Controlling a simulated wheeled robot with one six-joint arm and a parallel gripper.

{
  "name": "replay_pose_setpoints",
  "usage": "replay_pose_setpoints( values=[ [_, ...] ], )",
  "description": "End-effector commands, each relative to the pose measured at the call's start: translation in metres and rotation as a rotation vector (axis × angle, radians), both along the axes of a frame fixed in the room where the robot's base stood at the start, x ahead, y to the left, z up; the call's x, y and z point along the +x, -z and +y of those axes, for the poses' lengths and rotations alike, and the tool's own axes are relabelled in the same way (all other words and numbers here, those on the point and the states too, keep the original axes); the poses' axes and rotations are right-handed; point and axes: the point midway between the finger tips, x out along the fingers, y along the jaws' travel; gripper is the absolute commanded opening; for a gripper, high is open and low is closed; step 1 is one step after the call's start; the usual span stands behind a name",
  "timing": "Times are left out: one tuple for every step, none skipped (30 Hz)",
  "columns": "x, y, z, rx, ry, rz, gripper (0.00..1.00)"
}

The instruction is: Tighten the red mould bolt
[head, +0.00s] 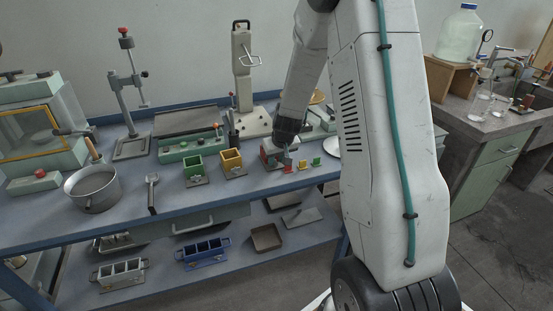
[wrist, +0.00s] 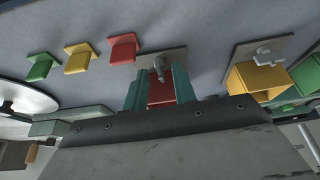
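The red mould (head: 266,157) stands on the bench at the right end of a row of coloured moulds. It shows in the wrist view (wrist: 161,93) on a grey base plate, between my fingers. Its grey bolt (wrist: 159,68) sticks up from the plate near my fingertips. The arm hides the bolt in the head view. My gripper (head: 284,160) points down at the red mould. In the wrist view my gripper (wrist: 159,80) has two green fingers apart, one on each side of the mould and bolt. I see gaps, but cannot tell whether either finger touches.
The yellow mould (head: 232,160) and green mould (head: 193,167) stand to the left. Small red (head: 289,169), yellow (head: 303,167) and green (head: 316,161) blocks sit to the right. A wrench-like tool (head: 152,191) and a pot (head: 92,188) lie further left. A press column (head: 243,75) stands behind.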

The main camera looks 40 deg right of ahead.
Motion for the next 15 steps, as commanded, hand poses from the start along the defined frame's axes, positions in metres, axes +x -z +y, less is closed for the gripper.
replay_pose_setpoints(
  values=[
    [0.0002, 0.0003, -0.0001, 0.0, 0.0, 0.0, 0.27],
    [0.0002, 0.0003, -0.0001, 0.0, 0.0, 0.0, 0.27],
    [0.0002, 0.0002, 0.0, 0.0, 0.0, 0.0, 0.27],
    [0.0002, 0.0001, -0.0002, 0.0, 0.0, 0.0, 0.27],
    [0.0002, 0.0001, -0.0002, 0.0, 0.0, 0.0, 0.27],
    [0.0002, 0.0, -0.0001, 0.0, 0.0, 0.0, 0.24],
    [0.0002, 0.0, -0.0001, 0.0, 0.0, 0.0, 0.16],
    [0.0001, 0.0001, -0.0001, 0.0, 0.0, 0.0, 0.07],
    [0.0002, -0.0001, -0.0001, 0.0, 0.0, 0.0, 0.0],
    [0.0001, 0.0, -0.0001, 0.0, 0.0, 0.0, 0.0],
    [0.0002, -0.0001, -0.0001, 0.0, 0.0, 0.0, 0.0],
    [0.0001, -0.0002, -0.0001, 0.0, 0.0, 0.0, 0.0],
    [0.0001, -0.0002, -0.0001, 0.0, 0.0, 0.0, 0.0],
    [0.0001, -0.0002, -0.0002, 0.0, 0.001, 0.0, 0.0],
    [0.0001, -0.0002, -0.0001, 0.0, 0.001, -0.001, 0.0]
  ],
)
